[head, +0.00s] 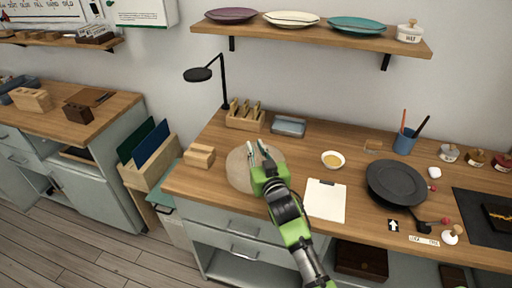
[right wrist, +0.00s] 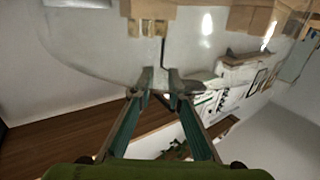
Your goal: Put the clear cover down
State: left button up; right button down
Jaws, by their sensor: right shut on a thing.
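My right gripper (head: 259,151) is over the left part of the wooden workbench, in front of the wooden block with slots. It is shut on the clear cover (head: 238,172), which shows in the head view as a pale, see-through round shape around the fingers. In the right wrist view the fingertips (right wrist: 160,80) meet at the curved lower edge of the cover (right wrist: 90,50), and the room shows through it. I cannot tell whether the cover touches the bench. My left gripper is not in view.
A wooden block (head: 200,156) lies left of the cover, and a slotted wooden holder (head: 246,117) and grey tray (head: 289,127) stand behind it. A clipboard (head: 325,200), small bowl (head: 333,160) and dark plate (head: 397,182) lie to the right. A black lamp (head: 199,74) rises behind.

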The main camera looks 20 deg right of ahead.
jog(key=shift+f+b, duration=0.4)
jog(key=shift+f, duration=0.2)
jog(key=c, duration=1.9)
grip_release()
jog(key=shift+r, duration=0.25)
jog(key=shift+r+p, duration=0.55)
jog(key=s+b, duration=0.1)
jog(key=s, duration=1.1)
jog(key=shift+a+r+b, duration=0.15)
jog(key=shift+b, duration=0.25)
